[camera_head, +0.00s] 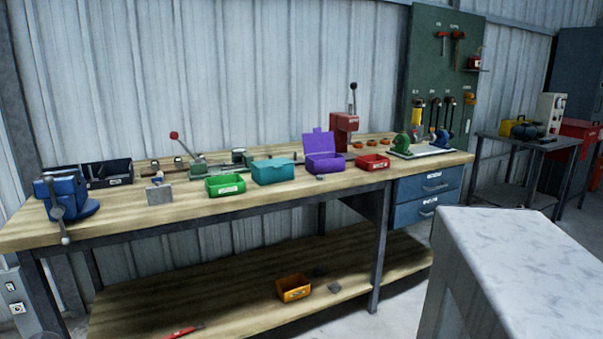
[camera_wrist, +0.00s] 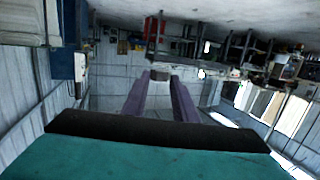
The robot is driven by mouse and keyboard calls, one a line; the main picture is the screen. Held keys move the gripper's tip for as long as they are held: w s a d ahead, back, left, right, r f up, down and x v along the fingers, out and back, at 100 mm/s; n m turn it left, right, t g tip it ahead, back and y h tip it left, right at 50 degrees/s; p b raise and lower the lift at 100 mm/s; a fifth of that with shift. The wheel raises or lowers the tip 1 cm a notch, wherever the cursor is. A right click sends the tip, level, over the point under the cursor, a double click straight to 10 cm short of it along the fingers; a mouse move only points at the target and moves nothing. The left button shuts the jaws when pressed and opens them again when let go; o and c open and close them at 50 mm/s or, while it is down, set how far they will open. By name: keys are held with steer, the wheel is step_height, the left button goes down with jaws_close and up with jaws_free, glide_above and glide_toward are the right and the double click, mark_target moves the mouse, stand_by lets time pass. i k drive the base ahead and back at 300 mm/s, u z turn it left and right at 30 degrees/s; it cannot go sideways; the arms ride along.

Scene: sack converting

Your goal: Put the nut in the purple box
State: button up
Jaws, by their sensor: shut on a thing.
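The purple box (camera_head: 325,164) stands on the workbench in the head view, between a teal box and a red bin. Its lid is raised at the back; the inside is mostly hidden by its front wall. My gripper (camera_wrist: 160,76) shows in the wrist view, its two long fingers closed on a small grey-brown piece, which appears to be the nut (camera_wrist: 160,75). Its shape is too small to make out. The gripper is away from the bench and does not show in the head view.
On the workbench (camera_head: 130,218) stand a green bin (camera_head: 225,186), a closed teal box (camera_head: 273,171), a red bin (camera_head: 373,162), a blue vise (camera_head: 72,196) and a red press (camera_head: 343,128). A yellow-orange bin (camera_head: 293,288) sits on the lower shelf. The bench's front strip is mostly clear.

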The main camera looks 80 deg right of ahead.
mark_target(319, 171)
steer(key=u, duration=0.1)
steer(key=k, duration=2.2)
steer(key=z, duration=0.65)
steer(key=i, duration=1)
steer(key=z, duration=0.05)
